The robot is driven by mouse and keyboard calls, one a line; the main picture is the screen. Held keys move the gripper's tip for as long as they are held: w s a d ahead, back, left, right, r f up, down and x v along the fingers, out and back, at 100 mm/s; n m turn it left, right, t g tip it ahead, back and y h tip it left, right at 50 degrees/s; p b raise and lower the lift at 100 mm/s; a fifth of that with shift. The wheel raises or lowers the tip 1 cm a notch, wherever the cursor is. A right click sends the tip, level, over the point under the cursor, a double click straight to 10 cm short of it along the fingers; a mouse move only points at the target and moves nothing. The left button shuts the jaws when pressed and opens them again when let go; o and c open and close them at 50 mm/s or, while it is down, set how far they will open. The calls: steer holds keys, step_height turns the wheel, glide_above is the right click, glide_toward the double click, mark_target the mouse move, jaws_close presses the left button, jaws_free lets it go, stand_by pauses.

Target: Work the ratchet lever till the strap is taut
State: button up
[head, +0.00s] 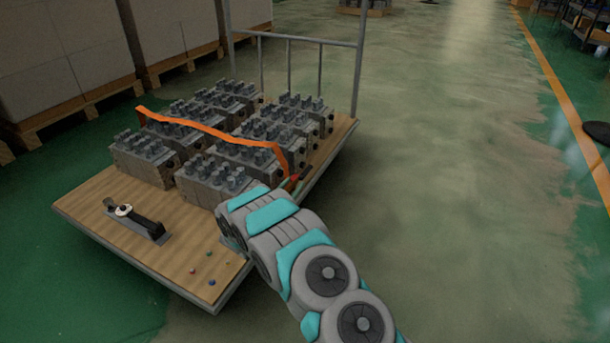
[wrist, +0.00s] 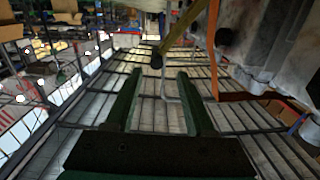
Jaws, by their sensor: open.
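The orange strap (head: 205,128) runs over the grey valve blocks (head: 205,175) on the cart and drops down their right side. In the wrist view the strap (wrist: 213,45) hangs as a narrow band at upper right. A slanted yellowish lever with a dark round end (wrist: 172,38) is beyond my fingertips, left of the strap; I take it for the ratchet lever. My gripper (wrist: 160,73) is open with nothing between its two dark green fingers. The lever's end shows just above the gap, apart from both fingers as far as I can tell. In the head view my arm hides much of this area.
The wooden cart deck (head: 95,212) carries a black device with a white ring (head: 135,218) and several small coloured pieces near its front corner. A grey block (wrist: 265,45) is close at right in the wrist view. A rail frame (head: 360,70) stands behind.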

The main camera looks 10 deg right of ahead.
mark_target(304, 175)
steer(key=x, duration=0.7)
steer(key=shift+w+d+f, duration=0.15)
steer(key=shift+d+f, duration=0.1)
steer(key=shift+d, duration=0.15)
jaws_close()
stand_by(1.2)
